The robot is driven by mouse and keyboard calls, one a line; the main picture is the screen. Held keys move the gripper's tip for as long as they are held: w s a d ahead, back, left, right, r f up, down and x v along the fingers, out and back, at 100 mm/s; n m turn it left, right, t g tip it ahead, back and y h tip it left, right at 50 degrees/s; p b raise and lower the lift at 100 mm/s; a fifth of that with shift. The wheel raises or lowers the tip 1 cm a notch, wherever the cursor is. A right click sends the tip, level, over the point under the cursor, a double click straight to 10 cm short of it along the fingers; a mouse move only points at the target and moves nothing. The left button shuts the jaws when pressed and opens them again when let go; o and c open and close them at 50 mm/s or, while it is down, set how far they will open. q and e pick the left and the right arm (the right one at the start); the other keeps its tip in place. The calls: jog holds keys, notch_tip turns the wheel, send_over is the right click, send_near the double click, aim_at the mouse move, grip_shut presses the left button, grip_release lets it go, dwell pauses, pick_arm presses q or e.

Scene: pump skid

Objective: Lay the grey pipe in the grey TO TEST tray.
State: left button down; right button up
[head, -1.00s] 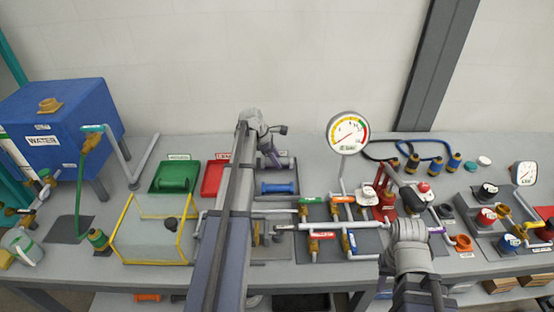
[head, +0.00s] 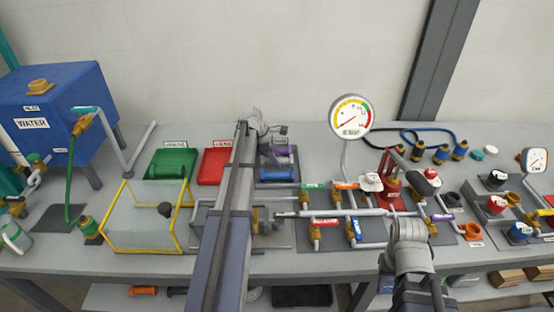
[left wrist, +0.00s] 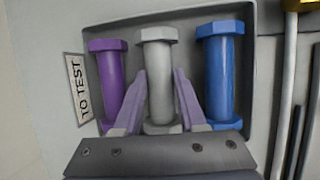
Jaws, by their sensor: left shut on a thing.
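The grey pipe (left wrist: 161,82), with hexagonal ends, is between the two fingers of my left gripper (left wrist: 160,88), which is shut on it. It lines up inside the grey TO TEST tray (left wrist: 187,55), between a purple pipe (left wrist: 108,75) on the left and a blue pipe (left wrist: 221,75) on the right. I cannot tell whether it touches the tray floor. In the head view my left arm reaches over the bench and partly covers the tray; the blue pipe (head: 278,175) shows there.
A red tray (head: 212,168) and a green tray (head: 160,165) stand left of the TO TEST tray. A yellow-edged clear box (head: 140,222) stands at front left. Valve piping (head: 330,213) and a gauge (head: 351,117) stand to the right.

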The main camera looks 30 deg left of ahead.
aim_at(269, 162)
pick_arm(q)
jog(key=shift+f+b, duration=0.25)
jog(key=shift+b, duration=0.05)
dwell(0.4)
jog(key=shift+c, duration=2)
grip_release()
jog(key=shift+r, duration=0.15)
jog(key=p+v, duration=0.6)
jog(key=shift+s+r, duration=0.1)
jog(key=shift+r, duration=0.2)
jog(key=shift+s+a+r+p, duration=0.25)
jog(key=shift+r+p, duration=0.15)
jog(key=shift+p, duration=0.2)
